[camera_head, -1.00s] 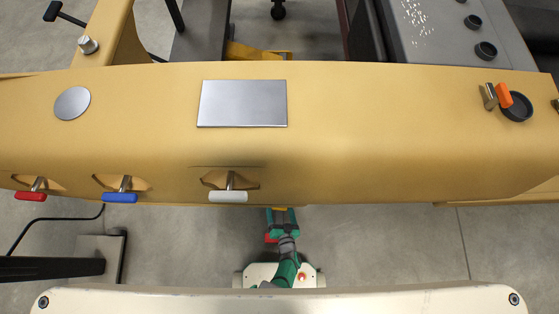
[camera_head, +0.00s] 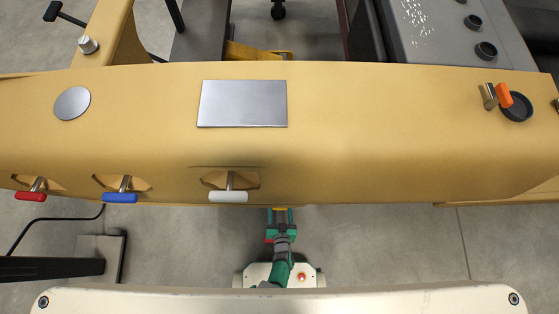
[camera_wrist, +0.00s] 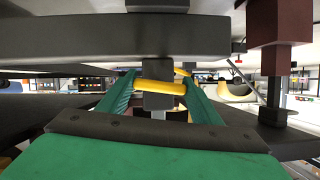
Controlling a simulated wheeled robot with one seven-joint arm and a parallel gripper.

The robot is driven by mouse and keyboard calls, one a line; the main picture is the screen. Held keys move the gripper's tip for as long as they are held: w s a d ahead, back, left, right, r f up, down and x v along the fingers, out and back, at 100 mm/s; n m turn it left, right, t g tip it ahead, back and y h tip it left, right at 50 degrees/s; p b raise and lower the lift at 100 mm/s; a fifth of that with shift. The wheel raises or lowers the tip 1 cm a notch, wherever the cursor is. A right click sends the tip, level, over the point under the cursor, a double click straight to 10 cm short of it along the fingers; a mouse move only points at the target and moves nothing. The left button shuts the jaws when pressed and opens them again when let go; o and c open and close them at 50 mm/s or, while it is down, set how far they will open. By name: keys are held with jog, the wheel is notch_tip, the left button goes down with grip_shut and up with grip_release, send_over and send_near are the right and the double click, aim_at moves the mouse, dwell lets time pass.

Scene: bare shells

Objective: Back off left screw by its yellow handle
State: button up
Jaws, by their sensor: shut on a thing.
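The yellow handle (camera_wrist: 160,87) is a short bar lying crosswise in the middle of the wrist view, in front of a grey screw block (camera_wrist: 157,101). My gripper (camera_wrist: 158,88) has its two green fingers on either side of the yellow handle, shut on its ends. The rest of the screw is hidden under the bench.
The tan bench (camera_head: 380,130) spans the head view above my gripper. Red (camera_head: 30,197), blue (camera_head: 120,198) and white (camera_head: 228,197) handles stick out along its front edge. In the wrist view a dark beam (camera_wrist: 120,36) crosses above, and a dark red post (camera_wrist: 276,40) hangs at the right.

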jog(key=n+h, duration=0.2)
jog(key=n, duration=0.1)
jog(key=shift+n+h, duration=0.9)
jog(key=shift+n, duration=0.7)
jog(key=o, duration=1.1)
jog(key=shift+c, duration=0.2)
jog(key=shift+a, duration=0.1)
jog(key=v, duration=1.1)
jog(key=shift+f, duration=0.25)
jog(key=shift+a, duration=0.1)
